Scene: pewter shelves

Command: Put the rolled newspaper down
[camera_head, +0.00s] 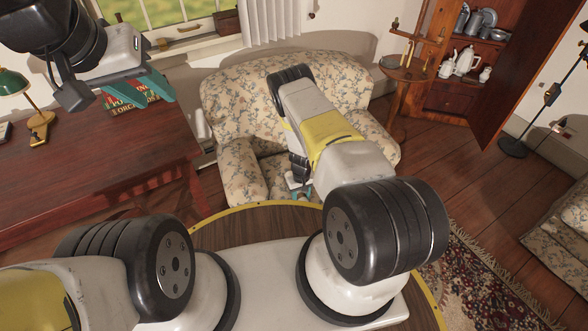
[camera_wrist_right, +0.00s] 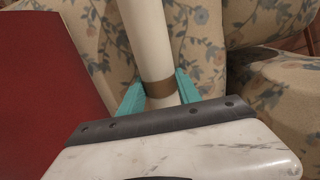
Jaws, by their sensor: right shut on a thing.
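The rolled newspaper (camera_wrist_right: 150,40) is a pale tube with a brown band, seen in the right wrist view. My right gripper (camera_wrist_right: 158,90) is shut on it near the band, with a teal finger on each side. The roll runs up out of that view, in front of floral upholstery. In the head view my right gripper (camera_head: 301,187) is low in front of the armchair, mostly hidden by my arm, and the newspaper cannot be made out. My left gripper (camera_head: 140,88) is over the desk, its teal fingers apart and empty.
A floral armchair (camera_head: 235,95) stands ahead. A red-brown desk (camera_head: 110,170) at left bears a green lamp (camera_head: 14,82) and a lettered red and green item (camera_head: 130,96). A small round table (camera_head: 408,68) and an open cabinet (camera_head: 465,97) stand behind right. Wooden floor (camera_head: 450,160) is clear at right.

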